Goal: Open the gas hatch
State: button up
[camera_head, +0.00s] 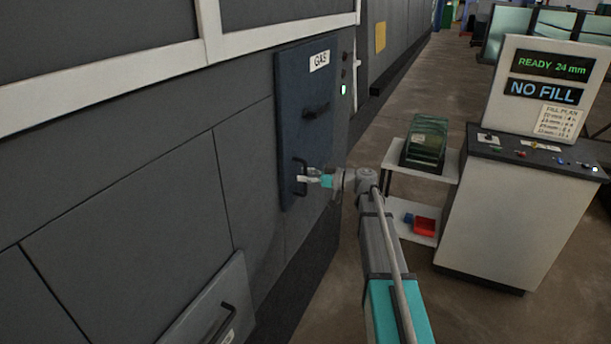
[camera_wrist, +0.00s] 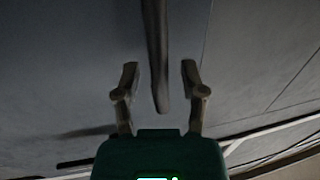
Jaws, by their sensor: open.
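The gas hatch (camera_head: 285,130) is a tall dark blue panel labelled GAS on the grey machine wall, and it looks closed. It has an upper dark handle (camera_head: 316,110) and a lower dark handle (camera_head: 299,172). My gripper (camera_head: 304,178) is at the lower handle. In the wrist view my gripper (camera_wrist: 160,77) is open, with a dark handle bar (camera_wrist: 156,60) lying between its two fingers. The fingers show gaps to the bar on both sides. Contact with the hatch surface cannot be told.
A small green light (camera_head: 343,90) is right of the hatch. A lower panel with a handle (camera_head: 222,322) is at the bottom. A white shelf (camera_head: 447,168) with a green box (camera_head: 425,142) and a control console (camera_head: 510,215) stand to the right. Floor lies between.

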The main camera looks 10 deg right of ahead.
grip_shut()
jog(key=shift+s+d, duration=0.1)
dwell(0.4)
